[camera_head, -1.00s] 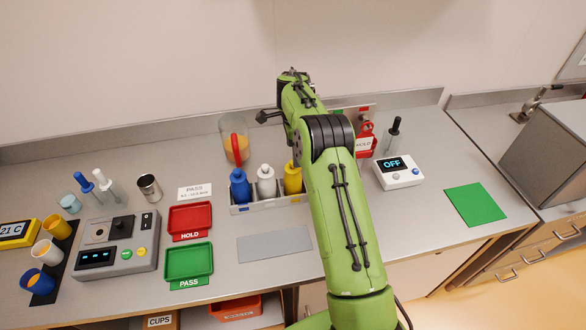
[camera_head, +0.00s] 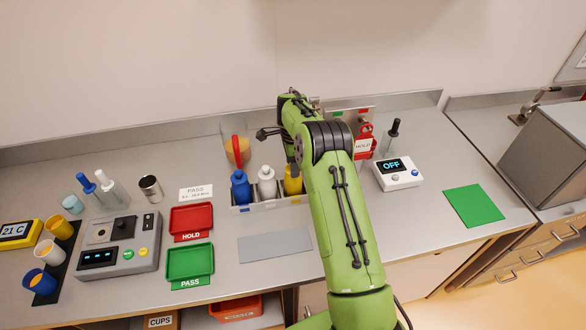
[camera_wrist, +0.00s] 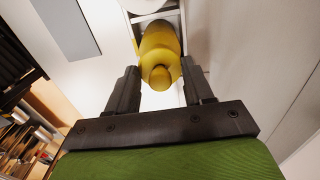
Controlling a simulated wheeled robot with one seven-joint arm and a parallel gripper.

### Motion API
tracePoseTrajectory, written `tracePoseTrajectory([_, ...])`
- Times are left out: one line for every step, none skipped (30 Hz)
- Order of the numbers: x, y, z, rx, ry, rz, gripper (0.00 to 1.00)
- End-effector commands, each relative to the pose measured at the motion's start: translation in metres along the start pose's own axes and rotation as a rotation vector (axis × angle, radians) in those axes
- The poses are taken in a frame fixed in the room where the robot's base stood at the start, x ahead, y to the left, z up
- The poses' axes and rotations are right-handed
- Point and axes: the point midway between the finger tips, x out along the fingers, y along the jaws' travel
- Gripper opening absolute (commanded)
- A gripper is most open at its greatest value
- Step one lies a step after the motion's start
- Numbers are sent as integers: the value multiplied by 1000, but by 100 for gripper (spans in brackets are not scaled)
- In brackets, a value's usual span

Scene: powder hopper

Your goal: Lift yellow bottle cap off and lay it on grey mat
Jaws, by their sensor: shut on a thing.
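The yellow bottle (camera_head: 292,186) stands upright in the right part of a grey rack, partly hidden by my arm in the head view. In the wrist view, the bottle (camera_wrist: 160,42) lies beyond my fingers, with its round yellow cap (camera_wrist: 160,77) in line with its neck. My gripper (camera_wrist: 160,88) is shut on the yellow cap, with one dark finger on each side. In the head view, my arm hides most of the gripper. The grey mat (camera_head: 275,245) lies flat and empty in front of the rack; it also shows in the wrist view (camera_wrist: 67,25).
A blue bottle (camera_head: 240,188) and a white bottle (camera_head: 266,184) share the rack (camera_head: 243,210). A jug with a red handle (camera_head: 236,150) stands behind. Red (camera_head: 190,219) and green (camera_head: 189,262) trays lie left of the mat. A display box (camera_head: 398,174) stands right of my arm.

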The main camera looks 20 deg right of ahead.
Motion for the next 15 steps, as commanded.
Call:
tracePoseTrajectory([0, 0, 0, 0, 0, 1, 23])
tracePoseTrajectory([0, 0, 0, 0, 0, 1, 23])
tracePoseTrajectory([0, 0, 0, 0, 0, 1, 23])
tracePoseTrajectory([0, 0, 0, 0, 0, 1, 23])
tracePoseTrajectory([-1, 0, 0, 0, 0, 0, 23])
tracePoseTrajectory([-2, 0, 0, 0, 0, 0, 23])
tracePoseTrajectory([-5, 0, 0, 0, 1, -1, 23])
tracePoseTrajectory([-7, 0, 0, 0, 1, -1, 23])
tracePoseTrajectory([-12, 0, 0, 0, 1, -2, 23])
tracePoseTrajectory([-17, -1, 0, 0, 1, -3, 23])
tracePoseTrajectory([-23, -1, 0, 0, 1, -4, 23])
tracePoseTrajectory([-32, -1, 0, 1, 1, -6, 23])
tracePoseTrajectory([-40, -1, 0, 1, 1, -5, 23])
tracePoseTrajectory([-49, -1, 0, 1, 1, -6, 23])
tracePoseTrajectory([-63, -1, 0, 1, 1, -6, 23])
